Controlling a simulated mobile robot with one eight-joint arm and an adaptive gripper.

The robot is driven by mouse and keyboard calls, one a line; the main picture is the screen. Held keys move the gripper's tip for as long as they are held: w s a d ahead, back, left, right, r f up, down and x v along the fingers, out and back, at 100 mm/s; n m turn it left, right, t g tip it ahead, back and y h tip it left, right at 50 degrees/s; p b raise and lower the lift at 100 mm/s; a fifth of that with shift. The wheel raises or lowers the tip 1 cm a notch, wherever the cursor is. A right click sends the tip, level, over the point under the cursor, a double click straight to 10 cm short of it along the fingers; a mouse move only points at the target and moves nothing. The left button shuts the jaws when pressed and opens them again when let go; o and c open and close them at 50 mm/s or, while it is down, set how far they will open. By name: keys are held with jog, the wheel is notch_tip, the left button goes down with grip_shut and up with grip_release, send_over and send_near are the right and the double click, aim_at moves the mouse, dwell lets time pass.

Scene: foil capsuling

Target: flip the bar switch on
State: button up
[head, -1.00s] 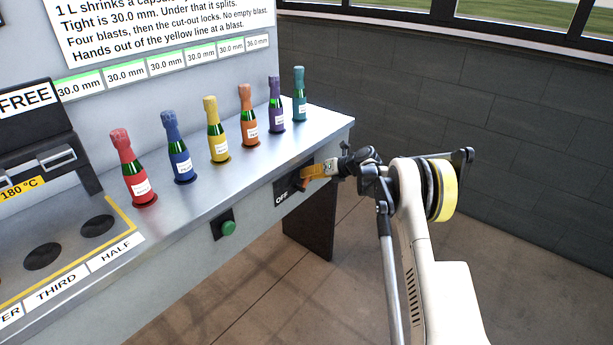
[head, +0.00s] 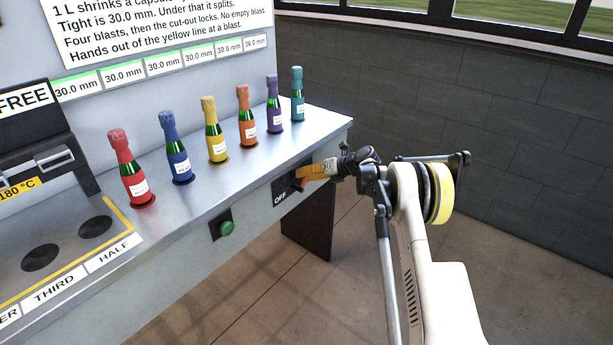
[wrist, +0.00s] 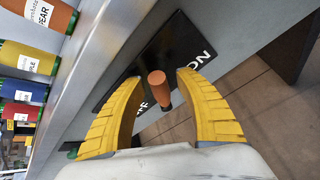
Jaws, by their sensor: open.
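The bar switch is an orange-tipped lever (wrist: 158,82) on a black plate (wrist: 150,62) marked ON at the right and OFF at the left in the wrist view. In the head view the plate (head: 281,193) is on the counter's front face, with OFF readable and ON hidden. My gripper (wrist: 160,88) is open, its two yellow fingers on either side of the lever. Gaps show on both sides of the lever, so I see no clear contact. My gripper (head: 304,177) partly covers the switch in the head view. I cannot tell which way the lever leans.
A green button (head: 227,228) is on the same front face, left of the switch. Several foil-topped bottles, including an orange one (head: 247,117), stand in a row on the counter (head: 205,199) above. The floor (head: 350,268) in front is clear.

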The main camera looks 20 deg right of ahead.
jog(key=shift+d+r, duration=0.1)
jog(key=shift+d, duration=0.05)
jog(key=v, duration=1.1)
jog(key=shift+s+d+r, duration=0.2)
jog(key=shift+s, duration=0.05)
jog(key=s+a+r+n+g+h, duration=0.1)
jog(key=s+a+r+n+h, duration=0.1)
jog(key=s+a+r+n, duration=0.55)
jog(key=s+a+r+n+g+h, duration=0.1)
jog(key=s+a+r+n+h, duration=0.3)
jog(key=s+r+n, duration=0.75)
jog(key=s+f+n+h, duration=0.1)
jog(key=s+f+n, duration=0.2)
jog(key=s+n, duration=0.5)
jog(key=s+a+f+n+h, duration=0.1)
jog(key=s+f+n, duration=0.3)
jog(key=s, duration=1.5)
jog(key=n, duration=0.4)
jog(key=shift+a+t+h, duration=0.2)
jog(key=shift+t+h, duration=0.1)
jog(key=shift+t, duration=0.1)
